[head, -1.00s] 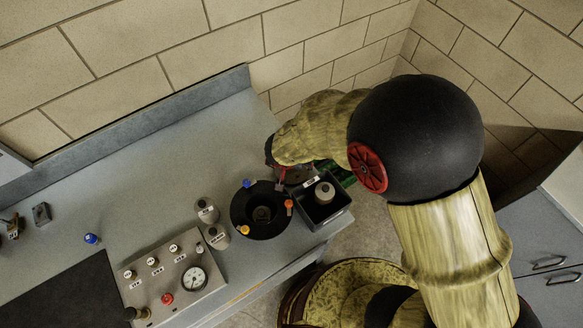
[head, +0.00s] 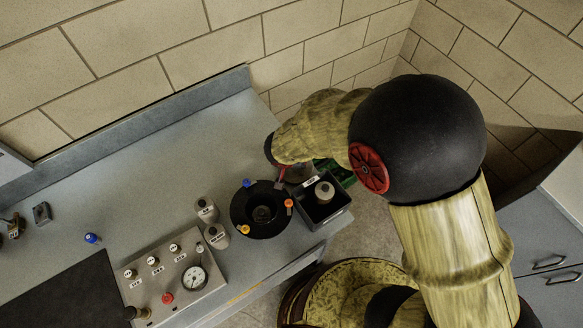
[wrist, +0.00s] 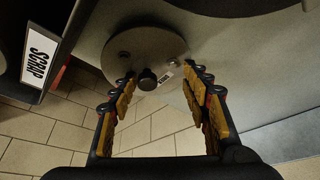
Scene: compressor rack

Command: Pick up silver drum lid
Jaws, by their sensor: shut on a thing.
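In the head view my gripper (head: 281,176) is over the counter's right end, behind the black round holder and beside the black bin. My arm and the bin area hide most of the lid there.
The black round holder (head: 243,214) has blue, orange and yellow parts. Grey bottles (head: 216,236) and a gauge panel (head: 178,276) stand left.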

